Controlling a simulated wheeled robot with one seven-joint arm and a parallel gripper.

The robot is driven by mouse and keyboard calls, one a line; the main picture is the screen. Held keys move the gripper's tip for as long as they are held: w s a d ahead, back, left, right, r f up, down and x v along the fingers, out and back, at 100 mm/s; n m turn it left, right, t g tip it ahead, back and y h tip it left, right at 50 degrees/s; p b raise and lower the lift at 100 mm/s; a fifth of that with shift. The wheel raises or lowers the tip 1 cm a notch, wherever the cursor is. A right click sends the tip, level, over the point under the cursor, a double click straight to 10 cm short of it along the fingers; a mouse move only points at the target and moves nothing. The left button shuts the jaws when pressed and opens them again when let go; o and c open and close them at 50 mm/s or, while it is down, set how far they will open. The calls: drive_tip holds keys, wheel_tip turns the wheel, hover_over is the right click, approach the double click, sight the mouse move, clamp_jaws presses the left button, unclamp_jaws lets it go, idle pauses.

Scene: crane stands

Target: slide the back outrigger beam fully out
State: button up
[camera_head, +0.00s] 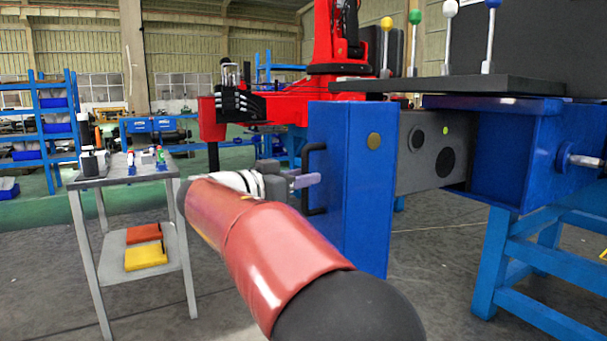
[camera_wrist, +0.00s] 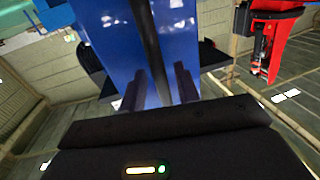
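The outrigger beam shows in the head view as a grey box section (camera_head: 418,172) with a green dot and dark round marks. It spans between a blue housing (camera_head: 545,150) at right and a tall blue end block (camera_head: 350,190). A black upright bar handle (camera_head: 308,206) is on the block's left face. My gripper (camera_head: 308,181) is at mid-handle, its finger crossing in front of the bar. In the wrist view the handle bar (camera_wrist: 150,40) runs between my two dark fingers, with blue showing on both sides, so my gripper (camera_wrist: 160,86) looks open around it.
A grey trolley (camera_head: 125,175) with small items stands at left. A red crane part (camera_head: 225,115) is behind the end block. Coloured ball-topped levers (camera_head: 450,35) stand above the housing. A T-handled pin (camera_head: 585,160) sticks out of the housing. Floor is clear between trolley and block.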

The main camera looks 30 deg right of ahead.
drive_tip(key=shift+w+d, duration=0.15)
drive_tip(key=shift+d, duration=0.5)
clamp_jaws()
drive_tip(key=shift+a+f, duration=0.1)
